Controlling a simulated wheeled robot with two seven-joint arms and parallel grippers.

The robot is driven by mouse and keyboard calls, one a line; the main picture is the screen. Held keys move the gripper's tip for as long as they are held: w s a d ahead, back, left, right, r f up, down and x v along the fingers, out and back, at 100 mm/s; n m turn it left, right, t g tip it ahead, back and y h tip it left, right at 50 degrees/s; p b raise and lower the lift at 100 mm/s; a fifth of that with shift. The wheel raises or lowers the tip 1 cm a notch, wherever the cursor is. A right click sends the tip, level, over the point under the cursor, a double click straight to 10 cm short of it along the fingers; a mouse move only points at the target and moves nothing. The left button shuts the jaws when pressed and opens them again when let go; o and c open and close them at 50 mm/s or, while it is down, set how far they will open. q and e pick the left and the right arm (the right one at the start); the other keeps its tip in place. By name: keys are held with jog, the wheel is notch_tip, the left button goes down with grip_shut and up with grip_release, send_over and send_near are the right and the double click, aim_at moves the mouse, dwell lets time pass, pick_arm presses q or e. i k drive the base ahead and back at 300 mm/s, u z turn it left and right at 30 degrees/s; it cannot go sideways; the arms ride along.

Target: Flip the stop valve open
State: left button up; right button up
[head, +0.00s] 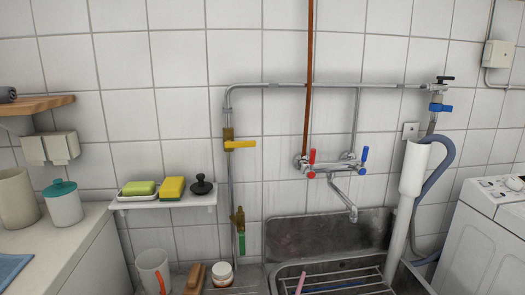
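A brass valve with a yellow lever (240,144) sits on the vertical grey pipe at the left of the sink. The lever points right, crosswise to the pipe. Lower down, a brass valve with a green lever (242,243) has its lever hanging down, along the pipe. A valve with a blue lever (440,107) and a black handle (445,78) is at the right end of the horizontal pipe. I cannot tell from the picture which of these is the stop valve. Neither of my grippers is in view.
A mixer tap (333,166) with red and blue handles hangs over the metal sink (320,235). A small shelf (165,201) with sponges juts out left of the pipe. A white drain pipe (405,200) and washing machine (495,235) stand right. A counter (60,240) is left.

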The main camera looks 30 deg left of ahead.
aim_at(229, 143)
jog(key=u, duration=1.2)
jog(key=k, duration=0.55)
jog(key=z, duration=0.5)
jog(key=i, duration=1)
jog(key=z, duration=0.7)
